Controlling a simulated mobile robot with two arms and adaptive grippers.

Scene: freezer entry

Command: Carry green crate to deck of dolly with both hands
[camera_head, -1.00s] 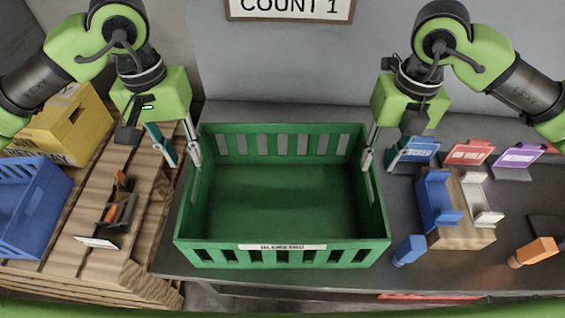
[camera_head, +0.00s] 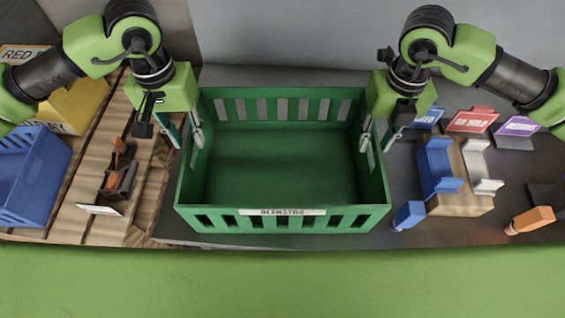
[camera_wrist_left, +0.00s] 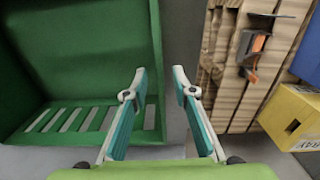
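The empty green crate (camera_head: 282,222) sits upright on the dark bench, a white label on its near side. My left gripper (camera_head: 185,133) is at its left wall, one finger inside and one outside. The left wrist view also shows the crate (camera_wrist_left: 85,60), with the open fingers of the left gripper (camera_wrist_left: 162,85) apart on either side of the wall's edge. My right gripper (camera_head: 379,140) is at the right wall, fingers apart, one inside and one outside. Any contact with the walls cannot be told. I see no dolly deck.
A slatted wooden pallet (camera_head: 90,180) at the left bears a blue crate (camera_head: 30,180), a yellow box (camera_head: 75,105) and a dark holder with orange-handled items (camera_head: 118,180). Right of the green crate are a wooden block with blue and white brackets (camera_head: 460,203), small coloured signs (camera_head: 470,120) and an orange-tipped piece (camera_head: 533,218).

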